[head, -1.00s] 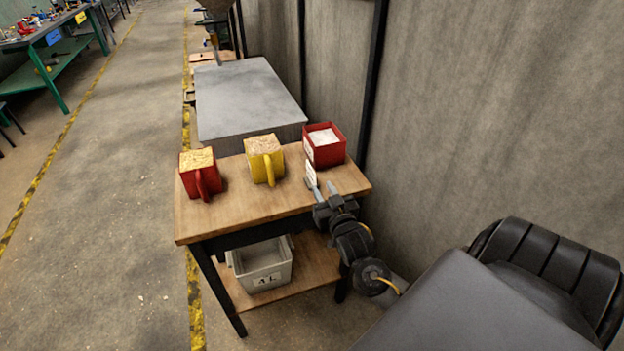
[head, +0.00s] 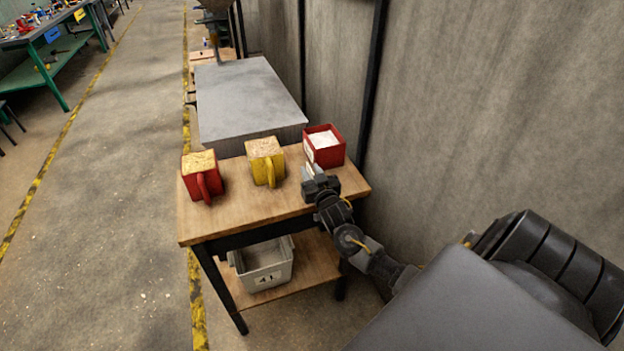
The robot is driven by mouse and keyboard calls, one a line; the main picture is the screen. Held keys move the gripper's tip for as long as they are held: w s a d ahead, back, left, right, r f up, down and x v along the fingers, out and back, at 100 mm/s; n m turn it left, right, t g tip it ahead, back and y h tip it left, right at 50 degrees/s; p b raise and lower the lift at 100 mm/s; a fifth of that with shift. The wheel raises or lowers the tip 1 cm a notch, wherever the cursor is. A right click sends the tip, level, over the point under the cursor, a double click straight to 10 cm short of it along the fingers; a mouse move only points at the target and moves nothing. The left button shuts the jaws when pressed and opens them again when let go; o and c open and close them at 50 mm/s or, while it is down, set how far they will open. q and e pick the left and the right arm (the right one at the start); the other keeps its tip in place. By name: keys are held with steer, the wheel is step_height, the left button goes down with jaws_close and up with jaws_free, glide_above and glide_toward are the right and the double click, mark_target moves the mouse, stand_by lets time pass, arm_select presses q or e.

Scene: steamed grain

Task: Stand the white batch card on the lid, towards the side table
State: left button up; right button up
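The white batch card (head: 312,169) shows as a small pale sliver at the front of the red box, on the wooden table (head: 250,208). My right gripper (head: 314,175) is right at the card and hides most of it. Its fingers face away from me, so I cannot see whether they are closed on the card. A large grey flat-topped unit (head: 248,95) stands behind the wooden table; I cannot tell for sure that its top is the lid. My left gripper is out of view.
A grey bin (head: 262,268) sits on the lower shelf. A wall (head: 440,110) bounds the right side.

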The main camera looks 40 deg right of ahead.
steer(key=shift+c, duration=0.4)
jaws_close()
steer(key=shift+r, duration=0.15)
